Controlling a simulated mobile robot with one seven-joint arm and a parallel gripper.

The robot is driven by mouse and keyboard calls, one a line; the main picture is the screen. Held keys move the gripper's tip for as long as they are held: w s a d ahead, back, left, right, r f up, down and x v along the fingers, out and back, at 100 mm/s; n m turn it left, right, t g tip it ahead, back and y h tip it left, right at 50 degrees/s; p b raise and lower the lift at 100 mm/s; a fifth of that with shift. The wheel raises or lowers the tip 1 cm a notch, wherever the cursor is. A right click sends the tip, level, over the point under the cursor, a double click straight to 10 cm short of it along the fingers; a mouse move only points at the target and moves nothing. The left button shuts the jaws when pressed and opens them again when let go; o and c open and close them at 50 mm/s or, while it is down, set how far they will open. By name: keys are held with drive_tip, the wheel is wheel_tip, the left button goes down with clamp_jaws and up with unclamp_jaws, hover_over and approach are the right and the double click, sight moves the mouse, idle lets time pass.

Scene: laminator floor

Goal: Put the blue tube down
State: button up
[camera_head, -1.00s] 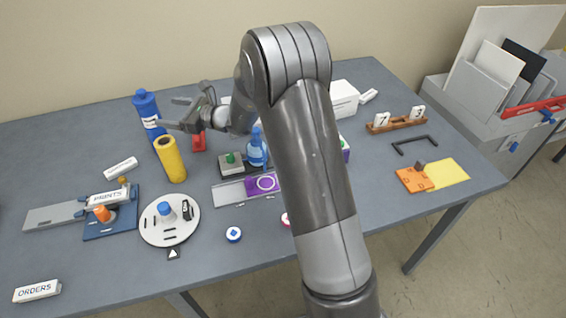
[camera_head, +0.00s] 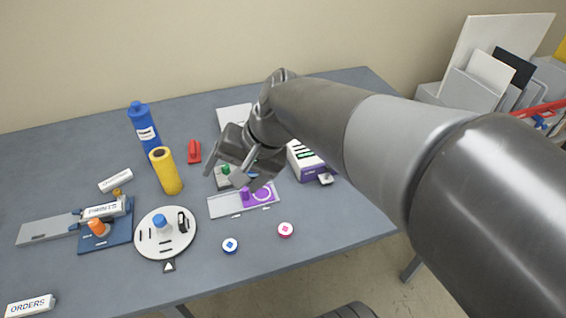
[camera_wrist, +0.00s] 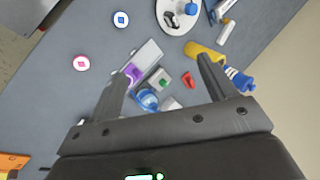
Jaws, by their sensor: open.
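The blue tube (camera_head: 144,127) stands upright at the back left of the table, just behind a yellow cylinder (camera_head: 165,171). It has a white label and a blue cap. In the wrist view the blue tube (camera_wrist: 238,78) shows at the right, beyond the tip of one finger. My gripper (camera_head: 226,172) is over the middle of the table, to the right of the tube and apart from it. In the wrist view its two fingers (camera_wrist: 167,75) are spread wide with nothing held between them.
Below my gripper are a purple-and-grey slide plate (camera_head: 230,204), a green-button box (camera_head: 222,180) and a blue bottle (camera_wrist: 148,99). A red stapler-like item (camera_head: 194,151) lies behind. A round white dial (camera_head: 150,240) is front left.

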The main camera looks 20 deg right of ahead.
drive_tip(key=s+d+n+t+h, duration=0.2)
drive_tip(key=s+d+n+h, duration=0.2)
drive_tip(key=s+d, duration=0.3)
drive_tip(key=d+h, duration=0.1)
drive_tip(key=d, duration=0.1)
drive_tip(key=shift+s+d, duration=0.2)
drive_tip(key=shift+d, duration=0.15)
drive_tip(key=shift+r, duration=0.1)
idle(0.6)
